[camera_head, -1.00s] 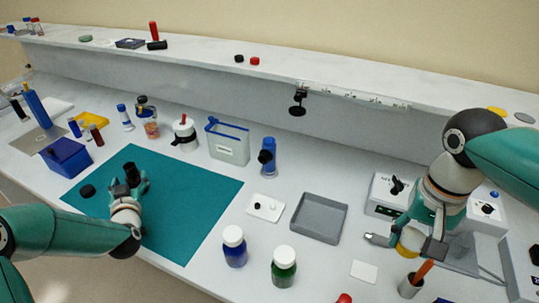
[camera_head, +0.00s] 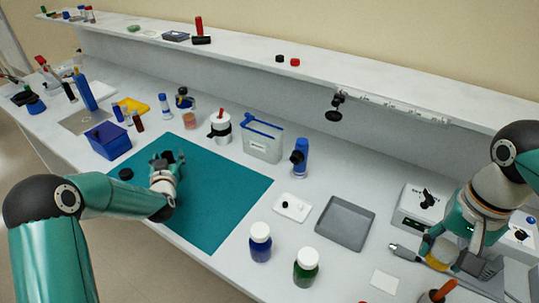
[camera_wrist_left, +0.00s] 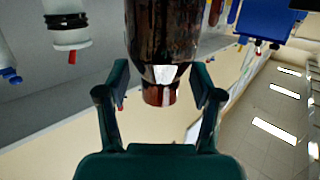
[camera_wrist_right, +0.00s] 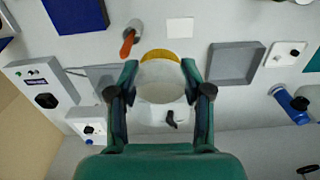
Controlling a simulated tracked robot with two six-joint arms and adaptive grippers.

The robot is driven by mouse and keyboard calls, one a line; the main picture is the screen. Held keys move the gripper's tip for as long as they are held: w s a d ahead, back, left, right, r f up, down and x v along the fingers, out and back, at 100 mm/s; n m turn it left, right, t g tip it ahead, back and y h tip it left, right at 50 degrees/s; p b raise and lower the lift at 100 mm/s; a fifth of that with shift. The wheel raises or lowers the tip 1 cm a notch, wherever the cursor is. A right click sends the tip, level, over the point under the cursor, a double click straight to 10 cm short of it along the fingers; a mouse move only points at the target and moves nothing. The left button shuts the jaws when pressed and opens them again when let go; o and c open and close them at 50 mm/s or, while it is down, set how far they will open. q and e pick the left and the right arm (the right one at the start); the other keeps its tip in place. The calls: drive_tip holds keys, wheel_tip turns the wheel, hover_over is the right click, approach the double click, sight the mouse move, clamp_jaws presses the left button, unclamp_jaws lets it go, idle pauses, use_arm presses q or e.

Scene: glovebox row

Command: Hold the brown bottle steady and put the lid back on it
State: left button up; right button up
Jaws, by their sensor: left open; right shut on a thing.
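The brown bottle (camera_wrist_left: 162,35) shows in the left wrist view, dark and glossy, with its narrower red-brown neck between my left gripper's fingers. My left gripper (camera_head: 167,160) is open around it over the teal mat (camera_head: 215,200), with gaps at both sides of the neck. In the head view the fingers mostly hide the bottle. A round black lid (camera_head: 126,174) lies on the mat, left of my left gripper. My right gripper (camera_wrist_right: 160,88) is shut on a white, yellow-ended jar (camera_wrist_right: 163,75) at the far right of the bench.
A blue box (camera_head: 108,140) stands at the mat's back left. Blue (camera_head: 260,242) and green (camera_head: 306,267) white-capped bottles stand to its right, near a grey tray (camera_head: 345,223). A clear bin (camera_head: 262,142) is behind the mat. Much of the mat is bare.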

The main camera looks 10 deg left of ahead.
use_arm(q)
clamp_jaws()
idle(0.4)
drive_tip(key=shift+r, duration=0.1)
wheel_tip(320, 180, up, 20)
idle(0.5)
drive_tip(key=c, duration=0.7)
unclamp_jaws()
clamp_jaws()
